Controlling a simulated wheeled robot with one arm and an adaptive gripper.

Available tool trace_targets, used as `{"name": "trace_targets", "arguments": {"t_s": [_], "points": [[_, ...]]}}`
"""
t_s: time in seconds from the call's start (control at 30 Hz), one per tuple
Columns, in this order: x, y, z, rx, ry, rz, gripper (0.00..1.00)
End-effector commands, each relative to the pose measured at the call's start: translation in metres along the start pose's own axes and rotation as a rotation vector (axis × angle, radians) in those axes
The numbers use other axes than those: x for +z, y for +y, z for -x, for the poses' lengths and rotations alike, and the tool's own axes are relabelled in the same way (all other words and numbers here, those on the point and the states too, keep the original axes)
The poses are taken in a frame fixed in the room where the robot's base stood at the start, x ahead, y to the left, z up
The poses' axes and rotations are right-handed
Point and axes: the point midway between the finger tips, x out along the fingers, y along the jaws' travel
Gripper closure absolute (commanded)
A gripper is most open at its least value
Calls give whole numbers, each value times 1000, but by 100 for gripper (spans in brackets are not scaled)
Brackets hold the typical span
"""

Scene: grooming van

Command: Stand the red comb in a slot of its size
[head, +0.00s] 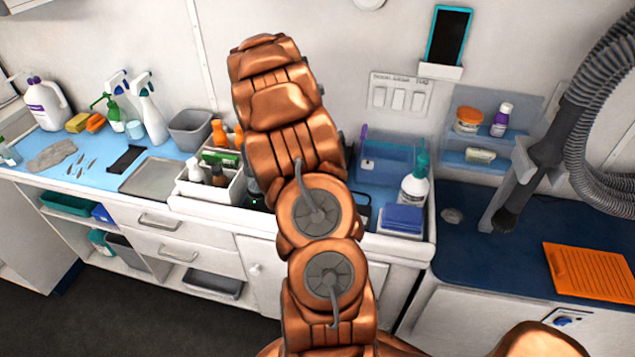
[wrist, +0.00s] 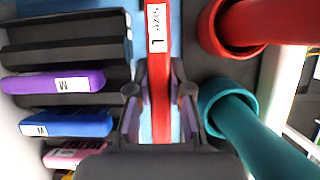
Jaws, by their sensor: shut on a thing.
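The red comb (wrist: 158,60), with a white label reading "size L", is between the fingers of my gripper (wrist: 160,98) in the wrist view. My gripper is shut on it. A black slotted rack (wrist: 60,55) is left of the comb; dark ridges and gaps show in its upper part. A purple comb (wrist: 50,82) marked M, a blue comb (wrist: 75,123) marked M and a pink comb (wrist: 75,156) sit in the rack; the pink one's label is hard to read. The red comb's lower end is hidden. In the head view my arm hides the gripper and comb.
Right of the gripper in the wrist view are a red round-ended thing (wrist: 240,28) and a teal one (wrist: 228,105), close by. In the head view, a white caddy with bottles (head: 210,190), a grey bin (head: 190,130) and a spray bottle (head: 413,188) stand on the counter.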

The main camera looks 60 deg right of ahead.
Motion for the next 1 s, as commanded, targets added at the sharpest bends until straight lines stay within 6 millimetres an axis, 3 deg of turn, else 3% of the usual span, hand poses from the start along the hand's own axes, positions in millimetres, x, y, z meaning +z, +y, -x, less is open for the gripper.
{"name": "trace_targets", "arguments": {"t_s": [0.3, 0.7, 0.73, 0.8, 1.0], "points": [[-14, -1, -31, -3, -2, 2, 100], [-16, -1, -37, -1, -1, 1, 100], [-16, -1, -36, -1, -1, 1, 79], [-16, 0, -36, 0, -1, 1, 72], [-16, 0, -36, 0, -1, 1, 70]]}}
